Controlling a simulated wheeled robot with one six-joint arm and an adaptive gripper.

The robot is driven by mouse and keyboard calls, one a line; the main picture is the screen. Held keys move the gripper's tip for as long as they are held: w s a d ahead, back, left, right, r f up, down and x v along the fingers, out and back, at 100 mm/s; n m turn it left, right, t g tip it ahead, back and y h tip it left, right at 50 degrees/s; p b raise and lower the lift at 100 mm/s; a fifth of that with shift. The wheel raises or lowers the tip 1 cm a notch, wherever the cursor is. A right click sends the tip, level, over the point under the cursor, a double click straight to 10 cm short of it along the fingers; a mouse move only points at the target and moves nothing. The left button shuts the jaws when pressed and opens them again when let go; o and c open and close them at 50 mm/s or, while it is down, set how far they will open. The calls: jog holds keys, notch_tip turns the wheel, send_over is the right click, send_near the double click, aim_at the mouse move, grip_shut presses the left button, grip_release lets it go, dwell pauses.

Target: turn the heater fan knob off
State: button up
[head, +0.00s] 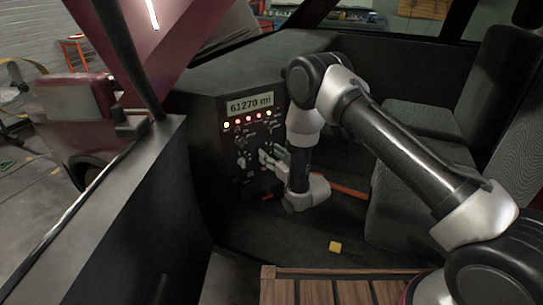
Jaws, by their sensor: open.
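The dash panel (225,115) stands at the centre left, dark, with a lit display (250,104) reading "61270 mi". Several small knobs and switches sit below the display, around an upper-left knob (240,141). Their labels are too small to read, so I cannot tell which one is the heater fan knob or how it is turned. My gripper (265,160) is open, at the lower right part of the panel, with its fingers pointing left toward the controls. I cannot tell whether it touches one. The gripper and wrist hide part of the panel's lower right.
A row of red and yellow lights (248,120) runs under the display. Dark seats (430,125) stand at the right, behind my arm. A small yellow block (335,247) lies on the car floor. The door edge (150,190) borders the left. A wooden slatted surface (330,290) is at the front.

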jog(key=c, duration=1)
jog(key=shift+n, duration=3.4)
jog(key=o, duration=1)
jog(key=shift+s, duration=0.1)
